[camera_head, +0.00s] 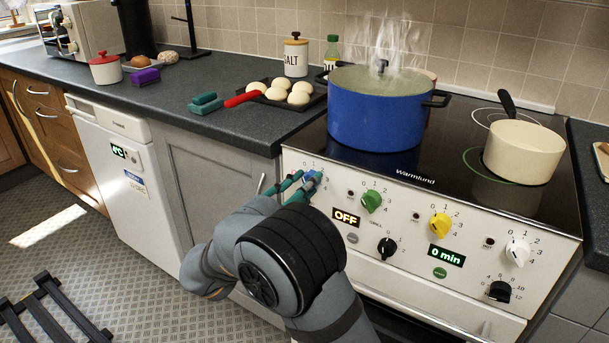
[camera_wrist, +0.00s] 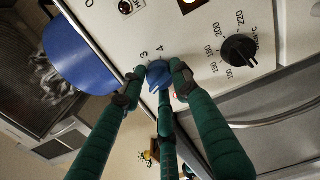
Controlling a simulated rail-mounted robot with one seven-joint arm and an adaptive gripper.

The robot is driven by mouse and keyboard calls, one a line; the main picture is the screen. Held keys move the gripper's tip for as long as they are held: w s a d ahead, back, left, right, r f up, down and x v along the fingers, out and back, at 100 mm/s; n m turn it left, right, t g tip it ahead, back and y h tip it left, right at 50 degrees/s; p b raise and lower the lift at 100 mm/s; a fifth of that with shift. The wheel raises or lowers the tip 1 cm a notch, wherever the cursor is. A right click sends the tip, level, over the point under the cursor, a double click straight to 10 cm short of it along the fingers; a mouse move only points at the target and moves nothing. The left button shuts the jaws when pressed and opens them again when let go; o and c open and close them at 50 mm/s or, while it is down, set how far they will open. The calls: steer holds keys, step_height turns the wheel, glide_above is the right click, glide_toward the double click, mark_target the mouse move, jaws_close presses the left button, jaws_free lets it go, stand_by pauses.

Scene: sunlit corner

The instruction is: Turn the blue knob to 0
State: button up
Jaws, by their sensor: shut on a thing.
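The blue knob (camera_head: 313,176) is at the left end of the stove's white control panel (camera_head: 470,262). It also shows in the wrist view (camera_wrist: 157,75), with the marks 3 and 4 beside it. My gripper (camera_head: 301,184) has its green, dark-tipped fingers closed around the knob. In the wrist view my gripper (camera_wrist: 158,80) has fingertips on both sides of the knob. The fingers partly cover the knob and its scale, and I cannot tell which number its pointer faces.
A steaming blue pot (camera_head: 375,112) stands on the hob above the knob. A cream saucepan (camera_head: 522,152) is at the right. Green (camera_head: 371,201), yellow (camera_head: 440,226) and white (camera_head: 517,251) knobs sit along the panel. A black dial (camera_head: 387,248) is below the green knob.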

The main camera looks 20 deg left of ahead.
steer(key=shift+d+n+p, duration=0.25)
steer(key=shift+n+p, duration=1.15)
steer(key=shift+n, duration=0.2)
steer(key=o, duration=1.1)
steer(key=shift+o, duration=0.3)
steer(key=shift+a, duration=0.15)
steer(key=v, duration=1.2)
steer(key=shift+r, duration=0.1)
